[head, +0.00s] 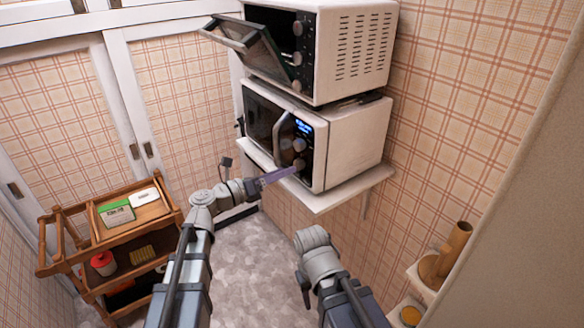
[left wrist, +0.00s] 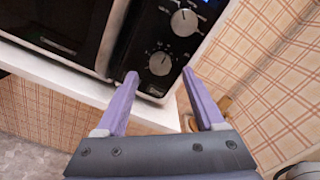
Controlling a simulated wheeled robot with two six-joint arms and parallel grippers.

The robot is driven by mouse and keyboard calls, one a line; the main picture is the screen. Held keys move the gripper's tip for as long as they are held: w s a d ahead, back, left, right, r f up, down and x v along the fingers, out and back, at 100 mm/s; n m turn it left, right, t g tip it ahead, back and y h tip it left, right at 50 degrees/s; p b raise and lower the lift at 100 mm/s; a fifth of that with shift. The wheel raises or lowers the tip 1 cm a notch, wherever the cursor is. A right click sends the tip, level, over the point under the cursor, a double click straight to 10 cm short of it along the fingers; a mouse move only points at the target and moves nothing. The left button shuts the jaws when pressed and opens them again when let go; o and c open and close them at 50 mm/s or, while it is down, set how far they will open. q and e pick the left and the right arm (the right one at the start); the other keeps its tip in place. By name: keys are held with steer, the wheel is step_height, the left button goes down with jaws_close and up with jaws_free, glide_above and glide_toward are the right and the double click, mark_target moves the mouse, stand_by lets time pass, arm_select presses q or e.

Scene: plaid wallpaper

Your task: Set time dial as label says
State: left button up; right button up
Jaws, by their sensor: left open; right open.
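The lower microwave (head: 345,150) is white with a black control panel and stands on a white wall shelf. Its panel has a lit blue display (head: 304,127), an upper dial (left wrist: 184,22) and a lower dial (left wrist: 160,63). Both dials are round and grey; their printed marks are too small to read. My left gripper (head: 296,169) reaches the panel from the left. In the left wrist view its purple fingers (left wrist: 160,76) are open, on either side of the lower dial and just short of it. My right arm shows low in the head view, but its fingers do not. No readable label shows.
A white toaster oven (head: 350,50) with its glass door (head: 245,43) hanging open sits above the microwave. The shelf (head: 335,195) juts out below. A wooden trolley (head: 110,235) with boxes stands at left. The grey floor between is clear.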

mark_target(300, 165)
arm_select(q)
steer(key=shift+x, duration=1.95)
steer(key=shift+c, duration=0.2)
jaws_close()
